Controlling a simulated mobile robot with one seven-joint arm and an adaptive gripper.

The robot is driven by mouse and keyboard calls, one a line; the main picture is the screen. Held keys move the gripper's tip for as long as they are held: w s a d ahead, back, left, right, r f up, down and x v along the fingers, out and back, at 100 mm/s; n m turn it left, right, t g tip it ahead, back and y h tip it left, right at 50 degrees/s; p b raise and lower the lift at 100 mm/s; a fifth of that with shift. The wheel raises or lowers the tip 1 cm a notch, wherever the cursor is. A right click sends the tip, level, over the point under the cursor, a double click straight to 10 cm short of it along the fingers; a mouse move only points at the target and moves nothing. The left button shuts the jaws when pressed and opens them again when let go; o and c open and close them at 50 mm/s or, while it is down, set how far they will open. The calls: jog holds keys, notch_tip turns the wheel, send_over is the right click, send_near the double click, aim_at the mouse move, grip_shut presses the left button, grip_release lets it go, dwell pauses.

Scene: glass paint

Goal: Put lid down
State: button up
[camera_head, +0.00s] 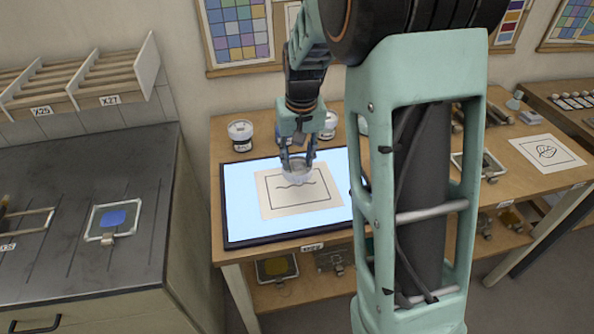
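My gripper (298,165) hangs over the lit light panel (240,200), with its fingers pointing down. Between and just below the fingertips is a round, pale, whitish thing (297,174) that looks like the lid. The fingers appear closed around its sides. It overlaps the upper part of a paper sheet with a framed line drawing (305,198) on the panel. I cannot tell whether the lid touches the sheet or is held a little above it.
White-capped jars stand along the table's back edge, one at left (240,135) and one behind my gripper (328,125). My arm hides the table's middle. The panel's left part is bare. A dark counter (60,180) holds a frame with a blue patch (112,219).

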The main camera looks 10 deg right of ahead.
aim_at(298, 167)
jog(key=shift+s+r, duration=0.2)
jog(key=shift+r, duration=0.95)
jog(key=shift+s+r, duration=0.15)
jog(key=shift+r, duration=1)
jog(key=shift+o, duration=0.5)
jog(key=o, duration=1.7)
jog(key=r, duration=0.4)
jog(key=s+r, duration=0.1)
jog(key=r, duration=0.3)
jog(key=s+r, duration=0.1)
jog(key=r, duration=0.2)
jog(key=shift+r, duration=0.4)
jog(key=shift+w, duration=0.1)
